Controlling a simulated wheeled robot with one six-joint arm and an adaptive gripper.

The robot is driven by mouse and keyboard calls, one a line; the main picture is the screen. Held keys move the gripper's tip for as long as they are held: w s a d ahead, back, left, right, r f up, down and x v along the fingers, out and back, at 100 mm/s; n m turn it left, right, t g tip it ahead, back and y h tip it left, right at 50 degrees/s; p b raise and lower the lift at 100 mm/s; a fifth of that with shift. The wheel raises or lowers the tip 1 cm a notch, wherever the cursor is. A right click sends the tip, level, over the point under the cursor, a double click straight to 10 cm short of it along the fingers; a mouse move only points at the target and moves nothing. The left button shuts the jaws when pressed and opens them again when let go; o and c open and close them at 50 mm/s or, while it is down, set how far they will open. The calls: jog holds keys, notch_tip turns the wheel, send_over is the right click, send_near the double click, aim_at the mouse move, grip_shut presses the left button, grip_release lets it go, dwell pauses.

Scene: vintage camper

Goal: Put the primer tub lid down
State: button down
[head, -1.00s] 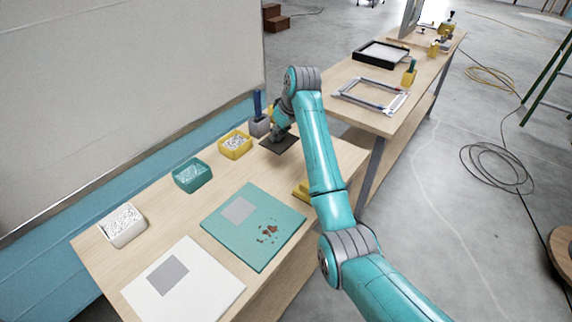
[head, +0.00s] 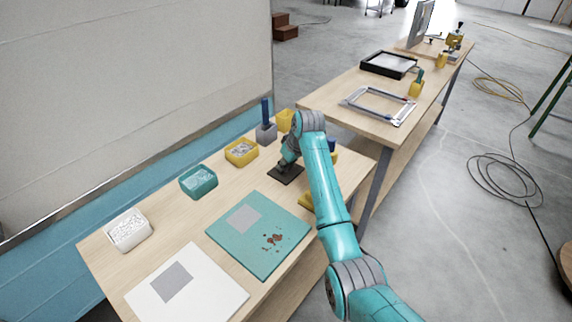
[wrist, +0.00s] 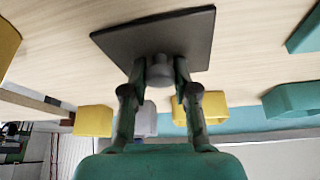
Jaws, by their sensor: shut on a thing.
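The primer tub lid appears as a dark square plate (head: 289,178) over the near workbench, behind the teal board. In the wrist view the dark lid (wrist: 120,42) spans the space in front of my fingers and has a round grey knob on it. My gripper (wrist: 161,72) is shut on this knob; it also shows in the head view (head: 288,163), partly hidden by my arm. The lid looks close to the bench top (head: 165,235), but I cannot tell if it touches.
White (head: 129,231), teal (head: 198,182) and yellow (head: 241,153) tubs line the bench's back edge. A grey holder (head: 266,133) with a blue handle and another yellow container (head: 285,120) stand behind the lid. A teal board (head: 275,215) and white board (head: 205,295) lie in front.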

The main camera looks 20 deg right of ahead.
jog(key=shift+f, duration=0.1)
jog(key=c, duration=0.9)
grip_release()
jog(key=v, duration=1.2)
